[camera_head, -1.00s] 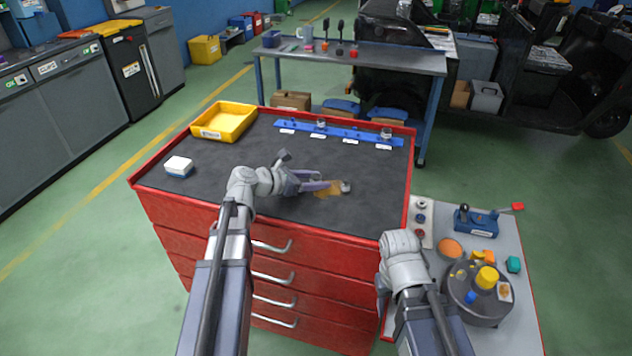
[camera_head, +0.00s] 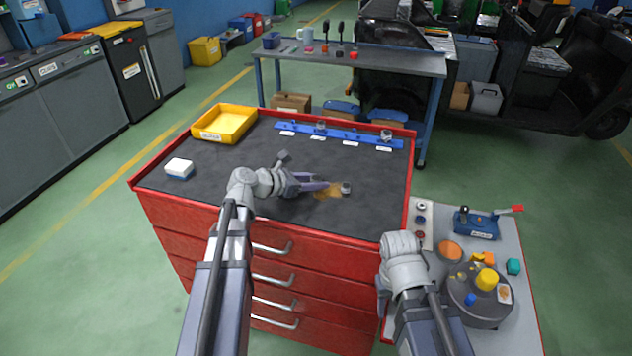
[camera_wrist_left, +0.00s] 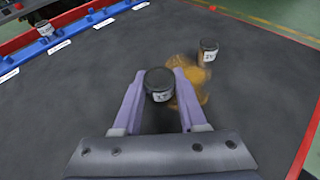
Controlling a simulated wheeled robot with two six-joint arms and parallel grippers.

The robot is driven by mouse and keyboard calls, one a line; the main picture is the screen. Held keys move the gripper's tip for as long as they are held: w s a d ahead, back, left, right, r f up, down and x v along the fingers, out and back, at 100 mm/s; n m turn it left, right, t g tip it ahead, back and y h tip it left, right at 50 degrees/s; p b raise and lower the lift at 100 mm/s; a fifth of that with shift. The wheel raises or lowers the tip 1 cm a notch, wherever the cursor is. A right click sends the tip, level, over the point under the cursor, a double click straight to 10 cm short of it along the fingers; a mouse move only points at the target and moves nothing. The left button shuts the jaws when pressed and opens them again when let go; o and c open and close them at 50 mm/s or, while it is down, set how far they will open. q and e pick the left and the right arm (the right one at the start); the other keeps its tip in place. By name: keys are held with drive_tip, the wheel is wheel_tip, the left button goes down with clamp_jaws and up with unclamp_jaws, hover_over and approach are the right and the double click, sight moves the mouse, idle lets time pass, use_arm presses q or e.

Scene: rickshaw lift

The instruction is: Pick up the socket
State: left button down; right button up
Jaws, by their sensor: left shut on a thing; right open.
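A dark, round socket with a white label (camera_wrist_left: 159,86) stands between the purple fingers of my left gripper (camera_wrist_left: 162,76) in the left wrist view. The fingers are shut on its sides, low over the dark mat. In the head view the left gripper (camera_head: 315,182) hides this socket. A second labelled socket (camera_head: 346,188) stands on the mat just beyond the fingertips, apart from them, beside a brown stain; it also shows in the left wrist view (camera_wrist_left: 208,51). My right gripper (camera_head: 383,296) is open, low beside the red cabinet, mostly hidden by its wrist.
A blue rail (camera_head: 340,133) with labels and several sockets lies along the cabinet's back edge. A yellow tray (camera_head: 225,122) is at the back left, a white-and-blue block (camera_head: 179,168) at the left. A side cart (camera_head: 509,239) holds a round device (camera_head: 478,296). The mat's front is clear.

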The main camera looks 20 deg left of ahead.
sight(316, 177)
use_arm(q)
wheel_tip(316, 177, up, 10)
drive_tip(key=p, duration=0.9)
drive_tip(key=shift+f, duration=0.1)
